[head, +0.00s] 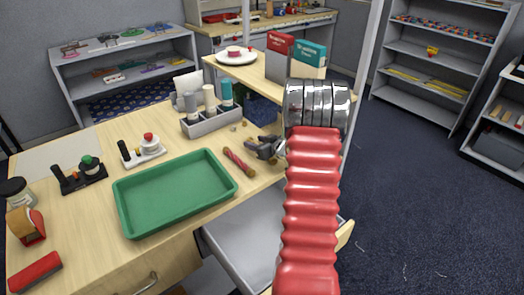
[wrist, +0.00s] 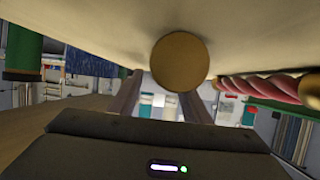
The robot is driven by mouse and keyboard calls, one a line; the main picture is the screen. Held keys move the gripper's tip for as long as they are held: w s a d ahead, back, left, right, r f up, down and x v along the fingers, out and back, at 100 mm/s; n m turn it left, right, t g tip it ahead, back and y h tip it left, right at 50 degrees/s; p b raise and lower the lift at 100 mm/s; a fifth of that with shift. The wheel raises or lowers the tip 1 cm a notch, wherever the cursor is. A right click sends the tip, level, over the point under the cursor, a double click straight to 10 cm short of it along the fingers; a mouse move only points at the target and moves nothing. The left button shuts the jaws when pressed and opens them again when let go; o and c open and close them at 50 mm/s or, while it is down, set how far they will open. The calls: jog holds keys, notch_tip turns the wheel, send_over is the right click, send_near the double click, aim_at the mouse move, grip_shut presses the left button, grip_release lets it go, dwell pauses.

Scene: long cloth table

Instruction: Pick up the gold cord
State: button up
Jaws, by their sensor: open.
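A twisted red-pink cord with gold-brown ends (head: 238,161) lies on the table between the green tray and my gripper. It also shows at the right in the wrist view (wrist: 265,86). No cord that is gold all over can be made out. My gripper (head: 254,149) is open, low over the table just right of the red-pink cord and apart from it. In the wrist view a round gold-brown face (wrist: 180,62) shows between and beyond the fingers; I cannot tell whether it is a cord's end. Nothing is seen held.
A green tray (head: 122,208) lies left of the cord. A grey caddy with bottles (head: 212,125) stands behind it, with small gold-brown bits (head: 244,125) nearby. A raised shelf with books and a plate (head: 237,56) is behind my gripper. An open drawer (head: 245,245) juts below the front edge.

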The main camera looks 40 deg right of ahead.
jog(key=shift+c, duration=0.2)
grip_shut()
dwell(0.4)
jog(key=shift+r, duration=0.15)
notch_tip(320, 180, up, 10)
dwell(0.6)
dwell(0.3)
